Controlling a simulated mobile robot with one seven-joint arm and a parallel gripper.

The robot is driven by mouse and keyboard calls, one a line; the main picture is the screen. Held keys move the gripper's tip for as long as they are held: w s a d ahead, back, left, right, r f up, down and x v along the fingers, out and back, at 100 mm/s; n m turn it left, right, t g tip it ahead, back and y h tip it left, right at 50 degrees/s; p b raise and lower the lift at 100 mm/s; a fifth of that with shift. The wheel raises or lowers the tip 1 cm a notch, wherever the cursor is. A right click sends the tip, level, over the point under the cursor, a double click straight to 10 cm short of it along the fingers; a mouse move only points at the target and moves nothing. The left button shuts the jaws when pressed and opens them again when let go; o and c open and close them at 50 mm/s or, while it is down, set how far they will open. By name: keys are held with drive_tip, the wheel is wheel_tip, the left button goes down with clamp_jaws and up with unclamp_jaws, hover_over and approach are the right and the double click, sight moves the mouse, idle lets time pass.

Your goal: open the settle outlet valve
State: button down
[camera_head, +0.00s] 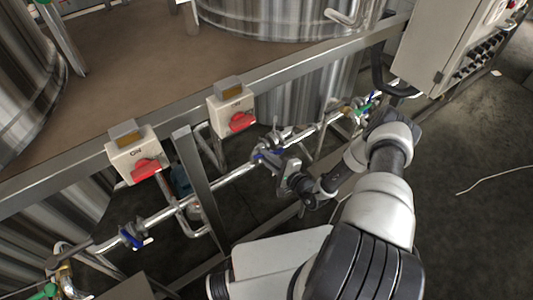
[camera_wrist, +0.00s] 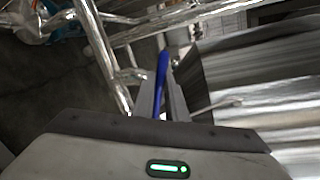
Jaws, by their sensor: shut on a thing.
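A valve with a blue lever handle (camera_head: 258,154) sits on the horizontal steel pipe, right of the middle post. The blue handle (camera_wrist: 162,68) also shows in the wrist view, between the two fingers. My gripper (camera_head: 276,161) is at this valve, and in the wrist view my gripper (camera_wrist: 163,92) is shut on the blue handle. The valve body is partly hidden behind the gripper. I cannot tell from the pictures whether this is the settle outlet valve, as no label is readable.
Another blue-handled valve (camera_head: 132,238) is on the pipe at lower left. Two switch boxes with red knobs (camera_head: 147,169) (camera_head: 241,122) hang on the frame rail. Steel tanks (camera_head: 290,15) stand behind. A grey control cabinet (camera_head: 437,45) is at upper right. The floor at right is open, with a white cable.

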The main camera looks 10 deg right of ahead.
drive_tip(key=shift+s+a+f+n, duration=0.15)
drive_tip(key=shift+a+f+n, duration=0.05)
drive_tip(key=shift+f+n, duration=0.35)
drive_tip(key=shift+f, duration=0.1)
drive_tip(key=c, duration=1.8)
unclamp_jaws()
drive_tip(key=shift+o, duration=0.2)
drive_tip(key=p+v, duration=0.2)
drive_tip(key=v, duration=1)
